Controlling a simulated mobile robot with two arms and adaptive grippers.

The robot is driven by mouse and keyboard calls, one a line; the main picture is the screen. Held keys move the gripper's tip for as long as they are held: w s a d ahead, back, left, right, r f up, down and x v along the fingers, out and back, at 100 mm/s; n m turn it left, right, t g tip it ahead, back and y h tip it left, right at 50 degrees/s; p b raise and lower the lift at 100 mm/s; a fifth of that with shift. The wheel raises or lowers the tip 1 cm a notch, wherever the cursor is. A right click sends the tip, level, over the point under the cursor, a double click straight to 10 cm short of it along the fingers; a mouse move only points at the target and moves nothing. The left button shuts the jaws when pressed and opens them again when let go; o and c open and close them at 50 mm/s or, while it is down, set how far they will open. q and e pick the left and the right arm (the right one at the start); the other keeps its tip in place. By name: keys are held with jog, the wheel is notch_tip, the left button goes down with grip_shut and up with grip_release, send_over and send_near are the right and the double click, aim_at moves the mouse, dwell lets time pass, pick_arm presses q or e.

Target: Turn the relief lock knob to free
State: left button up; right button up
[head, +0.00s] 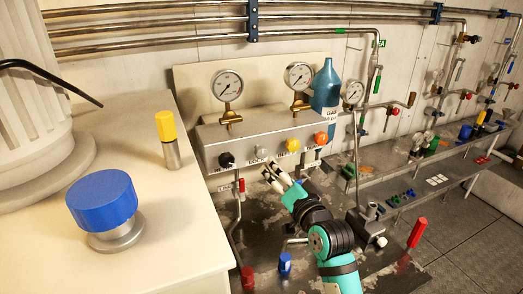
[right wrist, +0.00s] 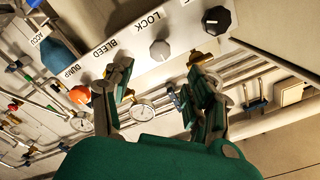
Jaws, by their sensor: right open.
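The lock knob is a small grey knob (head: 262,153) on the front of the metal panel (head: 225,152), between a black knob (head: 226,159) and a yellow knob (head: 292,145). In the right wrist view the grey knob (right wrist: 160,50) shows beside the LOCK label (right wrist: 150,22). It appears beyond and between my open fingertips; I see no contact. My right gripper (head: 276,177) is open and empty, just below and in front of the panel; it also shows in the right wrist view (right wrist: 158,80). The knob's exact setting is too small to tell. My left gripper is not in view.
An orange knob (head: 321,138) sits at the panel's right. Gauges (head: 227,86) and a blue bottle (head: 326,88) stand above and behind. A pipe with a red handle (head: 241,185) runs below. A cream counter (head: 160,225) with a blue-capped part (head: 102,200) fills the left.

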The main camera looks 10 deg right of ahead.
aim_at(263, 155)
jog(key=w, duration=0.3)
jog(key=w+a+p, duration=0.1)
jog(key=w, duration=0.3)
jog(key=w+a, duration=0.1)
jog(key=w, duration=0.3)
jog(key=shift+a+p, duration=0.1)
jog(key=shift+p, duration=0.3)
jog(key=shift+s, duration=0.1)
grip_shut()
